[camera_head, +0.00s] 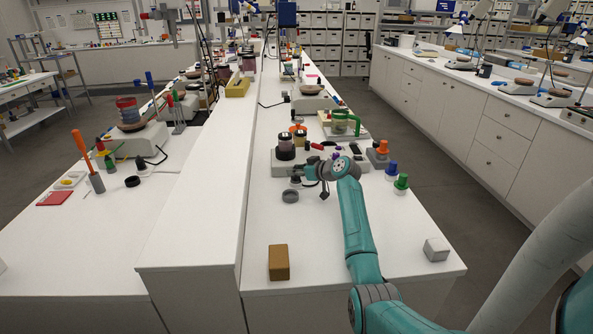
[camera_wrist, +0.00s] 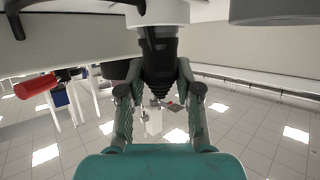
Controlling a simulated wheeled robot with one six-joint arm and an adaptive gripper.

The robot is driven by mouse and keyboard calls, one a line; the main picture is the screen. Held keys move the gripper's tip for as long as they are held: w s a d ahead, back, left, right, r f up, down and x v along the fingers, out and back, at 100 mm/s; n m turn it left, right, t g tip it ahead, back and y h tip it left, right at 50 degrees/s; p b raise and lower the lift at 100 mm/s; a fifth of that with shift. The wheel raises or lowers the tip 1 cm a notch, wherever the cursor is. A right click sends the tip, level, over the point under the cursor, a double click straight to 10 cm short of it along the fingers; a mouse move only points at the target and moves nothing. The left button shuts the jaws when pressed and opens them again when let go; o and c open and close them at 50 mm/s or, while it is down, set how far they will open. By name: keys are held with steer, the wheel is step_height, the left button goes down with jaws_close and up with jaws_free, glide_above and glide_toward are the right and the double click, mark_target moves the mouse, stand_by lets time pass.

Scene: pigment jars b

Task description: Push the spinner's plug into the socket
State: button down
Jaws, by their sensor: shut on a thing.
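My gripper (camera_head: 318,180) is at the end of the teal arm, low beside the front of a grey flat device (camera_head: 285,168) with dark jars on it, probably the spinner. In the wrist view my gripper (camera_wrist: 158,72) has its two fingers closed on either side of a black ribbed plug (camera_wrist: 158,52). The plug's far end meets or overlaps a pale round body (camera_wrist: 158,12); I cannot tell whether they touch. The socket cannot be made out, and in the head view the arm hides part of the device's front.
A grey ring-shaped lid (camera_head: 290,196) lies left of my gripper. Bottles with orange (camera_head: 382,147), blue (camera_head: 391,169) and green (camera_head: 401,182) caps stand to the right. A brown block (camera_head: 278,262) and a pale block (camera_head: 436,249) lie nearer. A raised white ledge (camera_head: 205,185) borders the left.

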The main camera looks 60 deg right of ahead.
steer(key=shift+s+a+f, duration=0.1)
steer(key=shift+f, duration=0.4)
steer(key=shift+r, duration=0.2)
steer(key=shift+r, duration=0.85)
stand_by(0.5)
